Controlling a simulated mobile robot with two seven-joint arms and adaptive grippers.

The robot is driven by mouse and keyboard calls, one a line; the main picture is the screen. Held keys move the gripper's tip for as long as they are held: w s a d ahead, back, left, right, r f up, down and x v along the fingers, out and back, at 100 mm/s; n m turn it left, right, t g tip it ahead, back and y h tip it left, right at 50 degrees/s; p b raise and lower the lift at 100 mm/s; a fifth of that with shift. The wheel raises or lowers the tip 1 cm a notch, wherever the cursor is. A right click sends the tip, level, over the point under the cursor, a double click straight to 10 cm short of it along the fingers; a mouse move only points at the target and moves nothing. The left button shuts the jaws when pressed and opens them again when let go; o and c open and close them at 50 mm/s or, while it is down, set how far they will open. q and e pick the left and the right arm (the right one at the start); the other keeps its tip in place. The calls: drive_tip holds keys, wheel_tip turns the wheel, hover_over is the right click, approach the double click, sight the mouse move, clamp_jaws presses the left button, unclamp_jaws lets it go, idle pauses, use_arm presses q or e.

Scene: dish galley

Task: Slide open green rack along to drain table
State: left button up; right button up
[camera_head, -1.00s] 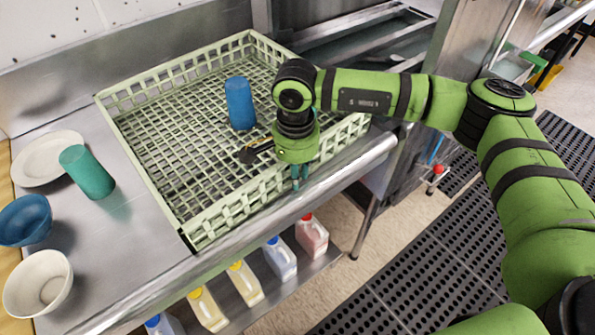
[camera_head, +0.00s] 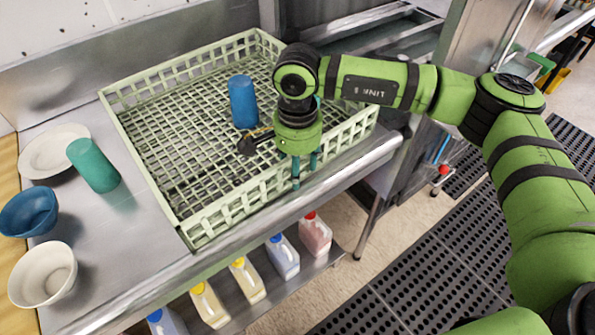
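The pale green open rack (camera_head: 150,175) sits flat on a steel counter (camera_head: 110,235). A blue cup (camera_head: 242,102) stands upright inside it. My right gripper (camera_head: 305,166) comes in from the right and points down at the rack's front wall, near its right half. Its two teal fingers show apart, in front of that wall. It is open, and I see nothing gripped between the fingers. A dark piece shows just left of the gripper, over the rack floor; I cannot tell what it is. My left gripper is out of view. I cannot tell which surface is the drain table.
Several jugs stand on the shelf below. A steel basin (camera_head: 375,45) lies beyond the rack's right end.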

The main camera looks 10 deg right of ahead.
wheel_tip(320, 180, up, 10)
drive_tip(key=shift+f, duration=0.15)
drive_tip(key=shift+s+f, duration=0.1)
drive_tip(key=shift+s, duration=0.05)
idle(0.4)
